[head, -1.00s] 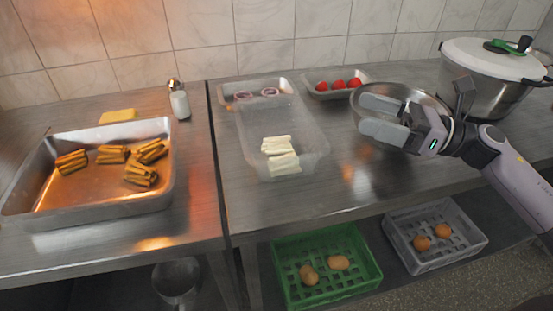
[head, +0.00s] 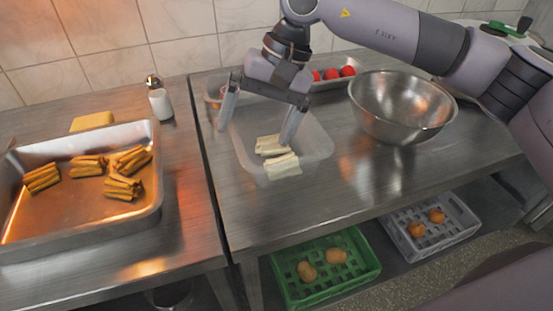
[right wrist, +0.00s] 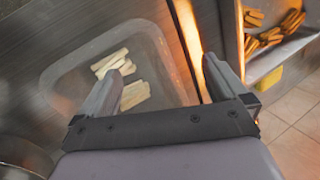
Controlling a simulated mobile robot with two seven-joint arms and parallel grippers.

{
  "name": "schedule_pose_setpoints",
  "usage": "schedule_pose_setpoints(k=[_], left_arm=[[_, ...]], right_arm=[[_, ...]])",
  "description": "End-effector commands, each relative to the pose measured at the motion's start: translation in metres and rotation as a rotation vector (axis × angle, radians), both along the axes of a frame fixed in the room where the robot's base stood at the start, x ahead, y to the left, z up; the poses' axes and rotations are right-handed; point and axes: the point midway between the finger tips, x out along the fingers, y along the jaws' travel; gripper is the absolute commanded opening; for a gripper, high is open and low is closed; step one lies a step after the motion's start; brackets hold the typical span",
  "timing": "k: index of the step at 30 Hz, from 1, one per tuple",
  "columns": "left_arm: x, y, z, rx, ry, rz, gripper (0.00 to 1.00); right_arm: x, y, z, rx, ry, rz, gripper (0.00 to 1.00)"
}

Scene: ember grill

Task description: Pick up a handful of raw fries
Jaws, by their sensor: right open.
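Two small bundles of pale raw fries (head: 282,165) lie in a clear plastic container (head: 318,146) on the right-hand counter. They also show in the right wrist view (right wrist: 134,95), on the floor of the container (right wrist: 66,76). My right gripper (head: 256,135) is open and empty, above the container, with its fingers pointing down. One finger is over the container near the fries, and the other is toward its left side. In the right wrist view one finger partly covers the fries. My left gripper is not in view.
A metal tray of browned fries (head: 150,205) stands on the left counter, with a shaker (head: 161,104) and a yellow block (head: 92,121) behind it. A steel bowl (head: 400,110) stands right of the container. A tray of red tomatoes (head: 332,73) is behind. Crates sit below.

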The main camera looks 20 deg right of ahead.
Motion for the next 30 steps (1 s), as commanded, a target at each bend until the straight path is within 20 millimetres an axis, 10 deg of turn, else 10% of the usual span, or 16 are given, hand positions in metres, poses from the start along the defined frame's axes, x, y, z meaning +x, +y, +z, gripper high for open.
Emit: schedule_pose_setpoints(k=[9, 30], left_arm=[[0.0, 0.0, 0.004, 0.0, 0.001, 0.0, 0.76], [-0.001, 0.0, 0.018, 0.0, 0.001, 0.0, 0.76]], right_arm=[[0.005, -0.034, -0.02, -0.373, -0.062, 0.131, 1.0], [-0.002, -0.04, -0.093, -0.398, -0.061, 0.14, 1.0]])
